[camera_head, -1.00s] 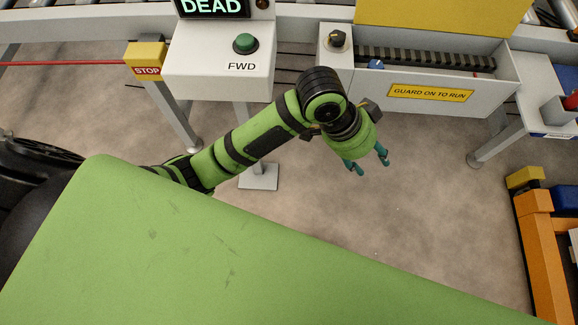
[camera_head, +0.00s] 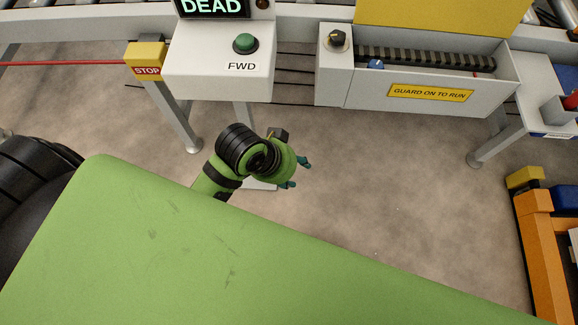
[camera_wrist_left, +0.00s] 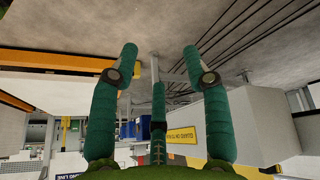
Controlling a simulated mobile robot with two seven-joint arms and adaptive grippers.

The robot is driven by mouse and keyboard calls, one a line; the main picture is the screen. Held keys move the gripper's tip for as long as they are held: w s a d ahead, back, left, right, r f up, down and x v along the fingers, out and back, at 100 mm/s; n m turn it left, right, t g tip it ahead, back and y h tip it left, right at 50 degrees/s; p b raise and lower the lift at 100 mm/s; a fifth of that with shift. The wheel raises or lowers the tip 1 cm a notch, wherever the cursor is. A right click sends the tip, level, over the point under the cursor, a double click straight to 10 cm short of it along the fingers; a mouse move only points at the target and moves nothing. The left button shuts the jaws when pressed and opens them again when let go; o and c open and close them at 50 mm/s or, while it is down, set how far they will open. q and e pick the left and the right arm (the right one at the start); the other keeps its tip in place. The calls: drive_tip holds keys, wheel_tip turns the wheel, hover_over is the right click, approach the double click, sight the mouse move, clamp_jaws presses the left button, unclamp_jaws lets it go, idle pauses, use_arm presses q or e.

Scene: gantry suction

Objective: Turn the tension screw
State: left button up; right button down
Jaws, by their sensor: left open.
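A black knob (camera_head: 337,38) with a pale pointer sits on top of the grey box. A small blue part (camera_head: 376,64) sits beside the dark ribbed belt (camera_head: 425,58) in the open trough. I cannot tell for sure which of them is the tension screw. My left gripper (camera_head: 296,174) is open and empty over the floor, in front of and below the trough and apart from it. In the left wrist view, its teal fingers (camera_wrist_left: 160,55) are spread with nothing between them. The trough's grey side shows there at the right. My right gripper is not in view.
A yellow guard (camera_head: 445,14) stands raised behind the trough (camera_head: 360,92). A control box with a green FWD button (camera_head: 245,43) and a display reading DEAD (camera_head: 212,7) is left of it. A yellow STOP box (camera_head: 146,60) and orange frame (camera_head: 540,240) flank clear floor.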

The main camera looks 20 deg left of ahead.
use_arm(q)
drive_tip(key=shift+s+a+f, duration=0.15)
drive_tip(key=shift+a, duration=0.15)
